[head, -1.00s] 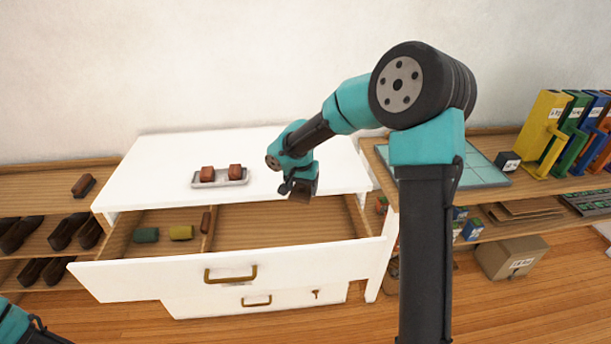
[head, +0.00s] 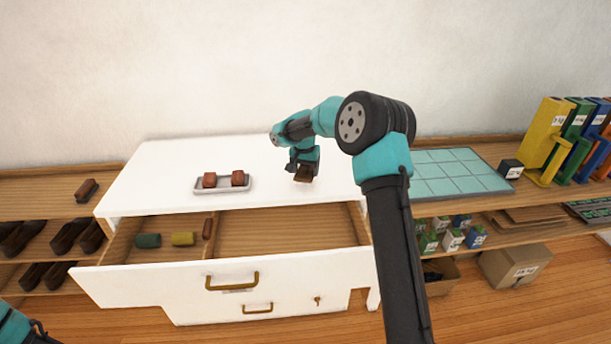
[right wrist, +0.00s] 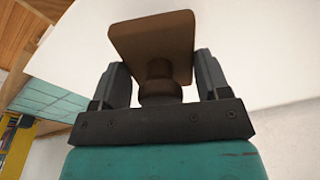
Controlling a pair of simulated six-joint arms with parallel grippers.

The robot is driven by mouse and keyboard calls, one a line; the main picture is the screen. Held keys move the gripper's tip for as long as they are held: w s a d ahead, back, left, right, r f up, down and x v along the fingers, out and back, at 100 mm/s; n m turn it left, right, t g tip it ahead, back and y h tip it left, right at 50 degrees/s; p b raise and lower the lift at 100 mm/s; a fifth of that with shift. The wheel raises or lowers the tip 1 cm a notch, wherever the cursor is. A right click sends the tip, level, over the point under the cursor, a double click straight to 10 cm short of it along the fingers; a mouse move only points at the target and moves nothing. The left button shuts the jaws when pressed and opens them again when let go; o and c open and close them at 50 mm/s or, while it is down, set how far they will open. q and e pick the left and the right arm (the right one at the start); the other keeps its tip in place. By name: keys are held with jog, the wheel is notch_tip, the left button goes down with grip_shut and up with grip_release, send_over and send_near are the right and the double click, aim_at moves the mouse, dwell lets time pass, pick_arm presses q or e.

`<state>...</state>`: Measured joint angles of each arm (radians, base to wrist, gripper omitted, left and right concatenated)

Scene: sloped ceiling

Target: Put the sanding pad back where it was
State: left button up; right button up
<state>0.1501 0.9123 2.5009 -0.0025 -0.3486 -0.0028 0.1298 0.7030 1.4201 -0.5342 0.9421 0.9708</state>
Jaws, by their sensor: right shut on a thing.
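My right gripper (head: 303,167) is shut on the sanding pad (head: 304,175), a small brown piece, over the white cabinet top just behind the open drawer (head: 290,232). In the right wrist view the sanding pad (right wrist: 152,45) shows a flat brown plate and a round knob; the knob is between the two fingers (right wrist: 160,85). I cannot tell whether the pad touches the cabinet top. The drawer holds a green block (head: 148,240), a yellow block (head: 183,239) and a brown block (head: 207,228) on its left; its wide right compartment is empty. My left gripper (head: 38,332) is partly cut off at the lower left corner.
A pale tray (head: 222,188) with two reddish-brown blocks stands on the cabinet top, left of my right gripper. A brush (head: 87,190) and shoes are on shelves at left.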

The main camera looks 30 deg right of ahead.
aim_at(305, 174)
jog(key=shift+w+d, duration=0.15)
jog(key=shift+w, duration=0.1)
jog(key=shift+w+d, duration=0.1)
jog(key=shift+w, duration=0.1)
jog(key=shift+f, duration=1.8)
jog(key=shift+f, duration=0.1)
jog(key=o, duration=0.9)
jog(key=r, duration=0.8)
jog(key=s+a+r, duration=0.1)
jog(key=r, duration=0.3)
jog(key=shift+r, duration=0.1)
